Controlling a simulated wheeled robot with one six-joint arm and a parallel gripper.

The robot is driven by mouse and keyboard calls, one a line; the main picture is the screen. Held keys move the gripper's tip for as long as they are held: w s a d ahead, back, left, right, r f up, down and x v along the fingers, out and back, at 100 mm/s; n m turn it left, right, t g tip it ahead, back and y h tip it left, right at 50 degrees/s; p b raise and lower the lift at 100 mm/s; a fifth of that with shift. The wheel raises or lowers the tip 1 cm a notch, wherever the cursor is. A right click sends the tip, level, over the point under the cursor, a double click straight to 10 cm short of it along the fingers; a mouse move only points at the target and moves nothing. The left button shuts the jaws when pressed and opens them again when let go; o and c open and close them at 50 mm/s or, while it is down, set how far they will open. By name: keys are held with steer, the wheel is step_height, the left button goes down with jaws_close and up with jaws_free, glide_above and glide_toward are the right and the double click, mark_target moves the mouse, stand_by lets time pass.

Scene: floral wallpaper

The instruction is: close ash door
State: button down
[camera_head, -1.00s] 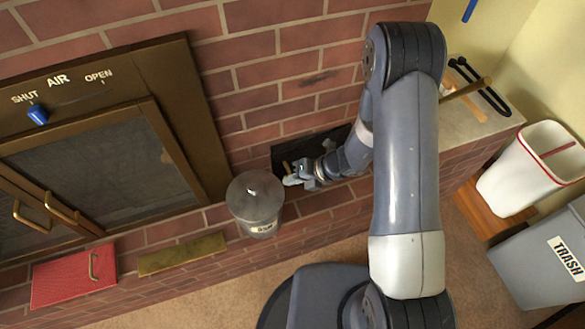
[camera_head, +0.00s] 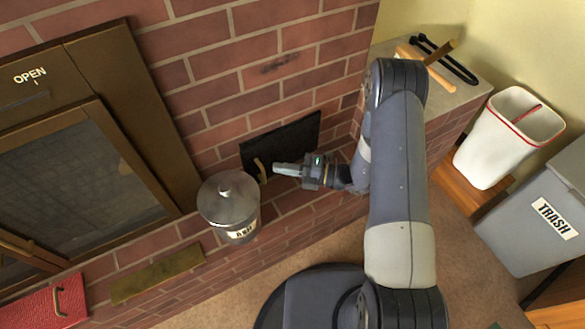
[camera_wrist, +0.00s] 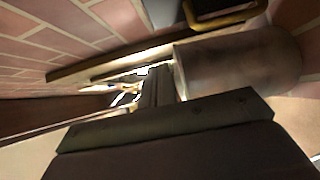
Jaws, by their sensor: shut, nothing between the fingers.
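The ash door (camera_head: 290,139) is a dark panel low in the brick wall, right of the fireplace, in the head view. Its brass handle (camera_head: 261,171) is at the panel's left end. I cannot tell whether the panel is flush with the wall. My gripper (camera_head: 280,169) is shut and empty, pointing left in front of the panel, with its tips just right of the handle. Contact cannot be made out. The wrist view is close and dim, and hard to read.
A lidded metal ash can (camera_head: 228,208) stands on the brick ledge close left of the handle. A white bin (camera_head: 508,138) and a grey trash bin (camera_head: 535,217) stand at the right.

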mark_target(254, 148)
steer(key=w+a, duration=0.1)
steer(key=a, duration=0.1)
steer(key=w+a, duration=0.1)
steer(key=a, duration=0.1)
steer(key=w+a+b, duration=0.1)
steer(key=a, duration=0.2)
steer(key=shift+w+a, duration=0.3)
steer(key=shift+w, duration=0.1)
steer(key=shift+w, duration=0.1)
steer(key=shift+w+a+b, duration=0.35)
steer(key=shift+w+a, duration=0.75)
steer(key=shift+w, duration=0.25)
steer(key=shift+r, duration=0.1)
